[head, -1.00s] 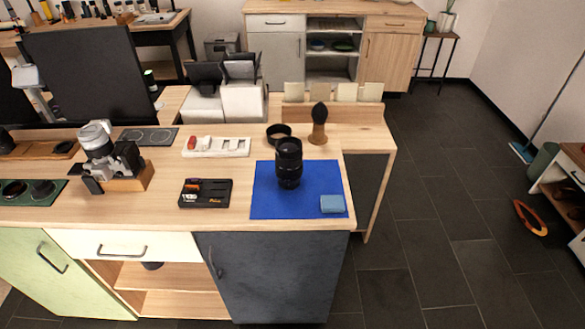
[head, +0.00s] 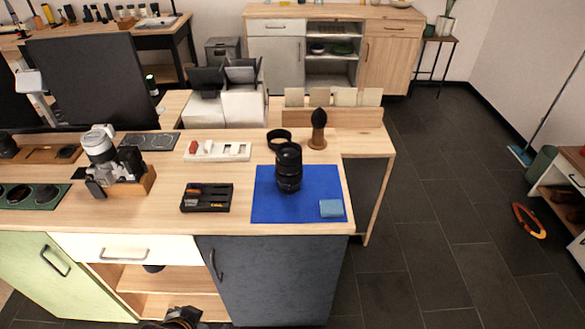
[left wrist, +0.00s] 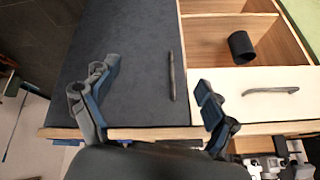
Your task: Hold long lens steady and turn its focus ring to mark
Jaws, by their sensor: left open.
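The long black lens (head: 288,170) stands upright on the blue mat (head: 270,209) near the right end of the workbench. Its focus ring and any mark are too small to make out. No gripper touches the lens. My left gripper (left wrist: 152,80) is open and empty in the left wrist view, in front of the dark cabinet door (left wrist: 135,50). A dark part of my left arm or gripper shows at the bottom edge of the head view, low in front of the bench. My right gripper is in neither view.
A blue cloth (head: 332,208) lies on the mat. A black ring (head: 279,138), a brush (head: 318,130) and a black tray (head: 207,197) are near the lens. A camera (head: 112,160) stands left. A dark cylinder (left wrist: 241,45) sits on the open shelf under the bench.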

